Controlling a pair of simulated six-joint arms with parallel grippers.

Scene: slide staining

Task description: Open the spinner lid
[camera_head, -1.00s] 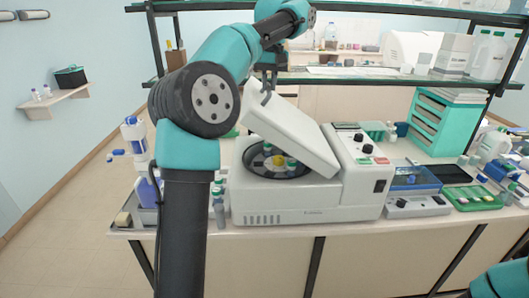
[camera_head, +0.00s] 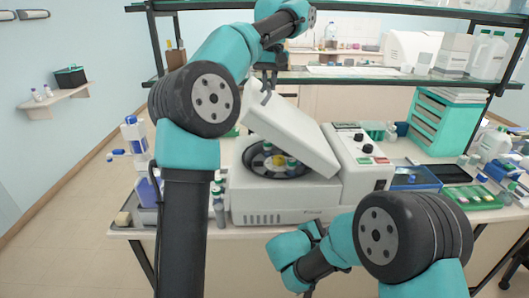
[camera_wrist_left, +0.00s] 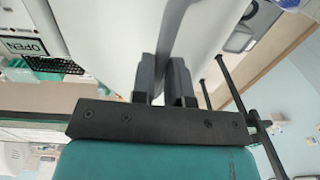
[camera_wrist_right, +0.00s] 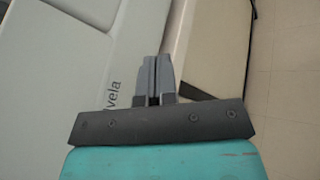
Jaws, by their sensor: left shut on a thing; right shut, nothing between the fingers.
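The spinner (camera_head: 285,203) is a white machine on the bench, and its lid (camera_head: 290,137) is tilted up, raised at the left. The rotor (camera_head: 262,170) with coloured caps shows beneath it. My left gripper (camera_wrist_left: 164,82) is shut on the lid handle (camera_wrist_left: 177,25), a grey bar; in the head view the handle (camera_head: 264,97) is at the lid's upper left. My right gripper (camera_wrist_right: 152,80) is shut and empty, near the front of the spinner (camera_wrist_right: 75,75); its fingertips are hard to make out in the head view.
The control panel (camera_head: 360,148) is on the spinner's right. A blue box (camera_head: 413,178) and a green tray (camera_head: 470,198) stand farther right. Bottles (camera_head: 218,205) stand left of the spinner. A shelf (camera_head: 350,78) spans the back, close to my left arm.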

